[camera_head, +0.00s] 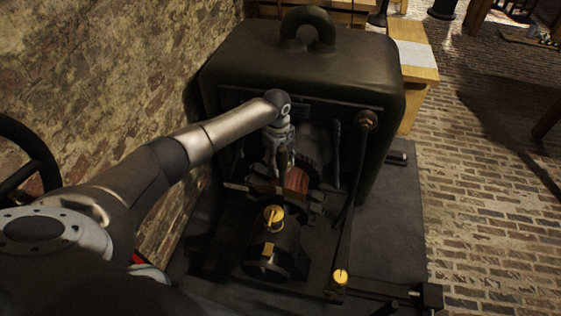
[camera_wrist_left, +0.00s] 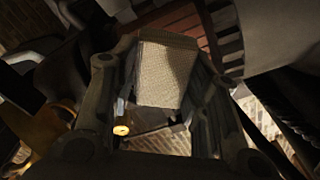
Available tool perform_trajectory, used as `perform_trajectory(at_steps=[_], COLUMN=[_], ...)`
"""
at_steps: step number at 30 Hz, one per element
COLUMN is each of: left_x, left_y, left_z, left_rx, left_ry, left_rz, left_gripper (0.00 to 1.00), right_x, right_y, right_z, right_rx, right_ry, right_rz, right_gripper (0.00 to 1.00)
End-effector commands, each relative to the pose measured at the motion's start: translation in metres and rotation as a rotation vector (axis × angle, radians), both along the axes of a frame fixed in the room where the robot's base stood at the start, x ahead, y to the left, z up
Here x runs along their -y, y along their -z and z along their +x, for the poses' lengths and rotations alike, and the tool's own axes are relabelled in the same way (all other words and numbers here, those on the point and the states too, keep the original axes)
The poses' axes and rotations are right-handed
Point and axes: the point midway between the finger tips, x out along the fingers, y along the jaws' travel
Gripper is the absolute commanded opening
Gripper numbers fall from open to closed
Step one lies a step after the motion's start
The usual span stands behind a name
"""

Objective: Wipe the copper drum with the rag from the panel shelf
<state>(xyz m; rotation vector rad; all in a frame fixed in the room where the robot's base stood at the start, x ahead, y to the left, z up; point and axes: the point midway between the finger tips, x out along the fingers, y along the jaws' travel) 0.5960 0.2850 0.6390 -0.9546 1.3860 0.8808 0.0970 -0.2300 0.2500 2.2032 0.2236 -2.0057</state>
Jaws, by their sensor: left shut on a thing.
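The copper drum (camera_head: 297,180) is a reddish cylinder low in the opening of the dark machine, partly hidden by my left gripper and nearby parts. My left gripper (camera_head: 284,172) points down at the drum; the head view does not settle whether it touches. In the left wrist view, my left gripper (camera_wrist_left: 160,105) is shut on the rag (camera_wrist_left: 166,72), a pale woven cloth between its fingers. A reddish ribbed surface, which looks like the drum (camera_wrist_left: 180,28), lies just behind the rag's upper edge. I cannot make out the panel shelf. My right gripper is not in view.
The dark machine housing (camera_head: 300,65) stands close around my left arm. A black cylinder with a brass cap (camera_head: 273,218) is in front of the drum. A slanting rod (camera_head: 347,220) stands to the right. The brick floor (camera_head: 485,230) at right is clear.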

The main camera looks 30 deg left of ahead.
Motion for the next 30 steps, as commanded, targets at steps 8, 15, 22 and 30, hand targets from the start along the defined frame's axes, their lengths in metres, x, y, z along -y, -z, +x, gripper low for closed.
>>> perform_trajectory(at_steps=[8, 15, 22, 30], left_x=[-0.001, -0.001, -0.001, -0.002], left_y=[-0.009, -0.010, -0.027, -0.040], left_z=[0.000, 0.000, 0.000, -0.001], left_rx=[0.000, 0.000, 0.000, -0.001], left_ry=[0.000, 0.000, 0.000, 0.000], left_rz=[0.000, 0.000, 0.000, 0.001], left_gripper=[0.23, 0.23, 0.23, 0.23], right_x=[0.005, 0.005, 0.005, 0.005], right_y=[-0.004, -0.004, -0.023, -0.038], right_z=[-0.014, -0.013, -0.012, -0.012], right_rx=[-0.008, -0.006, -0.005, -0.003], right_ry=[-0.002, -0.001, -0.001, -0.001], right_rz=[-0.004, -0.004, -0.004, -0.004], right_gripper=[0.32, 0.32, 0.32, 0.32])
